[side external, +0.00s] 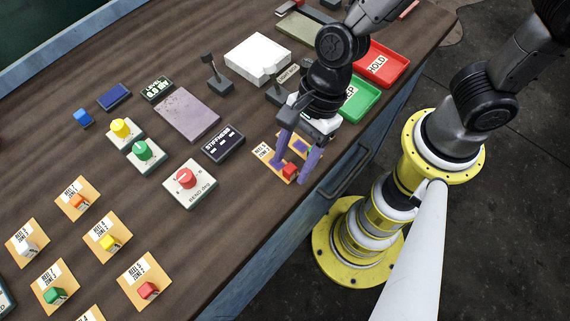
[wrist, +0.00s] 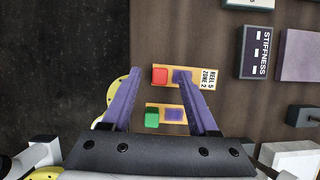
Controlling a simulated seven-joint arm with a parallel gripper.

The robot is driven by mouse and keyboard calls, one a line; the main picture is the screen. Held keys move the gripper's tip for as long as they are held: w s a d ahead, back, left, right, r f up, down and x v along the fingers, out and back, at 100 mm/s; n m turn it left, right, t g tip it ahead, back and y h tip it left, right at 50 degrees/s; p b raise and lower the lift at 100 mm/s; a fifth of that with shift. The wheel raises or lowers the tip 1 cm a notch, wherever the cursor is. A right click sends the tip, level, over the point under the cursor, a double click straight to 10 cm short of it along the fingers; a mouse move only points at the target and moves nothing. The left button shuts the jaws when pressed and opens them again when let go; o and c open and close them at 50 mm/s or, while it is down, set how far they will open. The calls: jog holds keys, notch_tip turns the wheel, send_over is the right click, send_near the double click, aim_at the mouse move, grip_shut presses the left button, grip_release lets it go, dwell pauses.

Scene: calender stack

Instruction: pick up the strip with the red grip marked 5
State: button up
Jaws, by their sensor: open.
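The orange strip with a red grip (wrist: 160,76) lies on the brown table in the wrist view, its white label (wrist: 207,79) reading REEL 5, ZONE 2. In the side external view its red grip (side external: 290,171) shows beneath my gripper (side external: 289,174). My gripper is open, with its two purple fingers pointing down on either side of the red grip. In the wrist view the fingertips (wrist: 159,73) appear to flank the grip, and one covers part of the strip's purple patch. I cannot tell whether the fingers touch the grip.
Beside it lies a strip with a green grip (wrist: 152,117). A red HOLD tray (side external: 404,72) and a green tray (side external: 374,104) stand at right. The black STIFFNESS box (side external: 223,144) is close by.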

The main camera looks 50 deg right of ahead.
jog(key=shift+a+f, duration=0.1)
jog(key=shift+f, duration=0.1)
jog(key=shift+c, duration=0.3)
grip_shut()
jog(key=shift+r, duration=0.1)
